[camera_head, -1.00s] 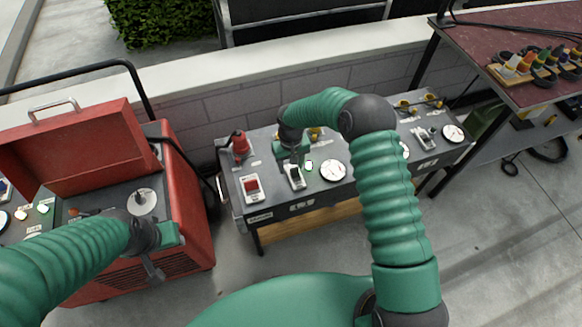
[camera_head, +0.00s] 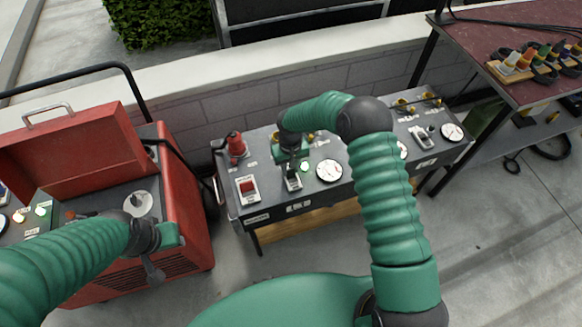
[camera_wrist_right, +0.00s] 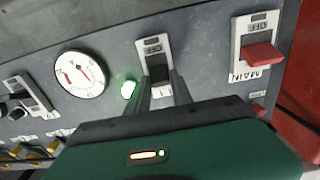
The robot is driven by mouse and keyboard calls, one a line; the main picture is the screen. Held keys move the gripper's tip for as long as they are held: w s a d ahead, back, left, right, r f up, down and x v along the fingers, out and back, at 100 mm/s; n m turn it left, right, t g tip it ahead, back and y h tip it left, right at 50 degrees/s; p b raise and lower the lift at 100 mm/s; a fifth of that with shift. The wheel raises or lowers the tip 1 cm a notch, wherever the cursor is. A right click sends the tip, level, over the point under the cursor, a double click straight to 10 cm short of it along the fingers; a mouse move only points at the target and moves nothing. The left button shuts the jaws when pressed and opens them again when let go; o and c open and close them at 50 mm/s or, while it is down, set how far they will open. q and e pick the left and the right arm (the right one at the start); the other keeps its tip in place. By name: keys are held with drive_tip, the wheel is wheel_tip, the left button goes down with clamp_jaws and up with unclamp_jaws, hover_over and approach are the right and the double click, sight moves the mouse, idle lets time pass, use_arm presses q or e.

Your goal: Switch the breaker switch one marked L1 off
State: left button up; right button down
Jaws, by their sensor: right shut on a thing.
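The grey panel (camera_head: 262,200) holds a row of breaker switches. The switch with a white plate and dark lever (camera_head: 293,184), second from the left, is under my right gripper (camera_head: 291,168). In the right wrist view this switch (camera_wrist_right: 155,47) is at the top middle, and the fingers of my right gripper (camera_wrist_right: 161,88) are shut on its lever, one on each side. Its small label is too small to read. A green lamp (camera_wrist_right: 129,89) beside it is lit. My left gripper (camera_head: 153,268) is by the red machine at left; its jaws are unclear.
A red MAIN switch (camera_wrist_right: 263,57) is beside the gripped one. A round gauge (camera_head: 329,170) lies on the other side. A red plug (camera_head: 236,145) stands behind. The open red machine (camera_head: 190,210) is at left, a dark red table (camera_head: 500,35) at right.

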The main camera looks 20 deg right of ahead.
sight(291, 177)
drive_tip(key=shift+s, duration=0.1)
drive_tip(key=shift+s+r+t, duration=0.1)
drive_tip(key=shift+t, duration=0.3)
drive_tip(key=shift+s+a+t+b, duration=0.1)
drive_tip(key=shift+s+t+b, duration=0.25)
drive_tip(key=shift+t, duration=0.25)
drive_tip(key=s+t+b, duration=0.1)
drive_tip(key=t+b, duration=0.1)
drive_tip(key=b, duration=0.3)
drive_tip(key=s+f+t+b, duration=0.1)
drive_tip(key=t+b, duration=0.2)
drive_tip(key=b, duration=0.2)
drive_tip(key=s+t+b, duration=0.1)
drive_tip(key=t+b, duration=0.2)
drive_tip(key=b, duration=0.2)
drive_tip(key=shift+s+d+f, duration=0.2)
drive_tip(key=shift+s+f, duration=0.05)
drive_tip(key=shift+f, duration=0.1)
drive_tip(key=shift+s+r+t+b, duration=0.2)
drive_tip(key=shift+t+b, duration=0.4)
drive_tip(key=shift+b, duration=0.55)
drive_tip(key=c, duration=1.1)
unclamp_jaws()
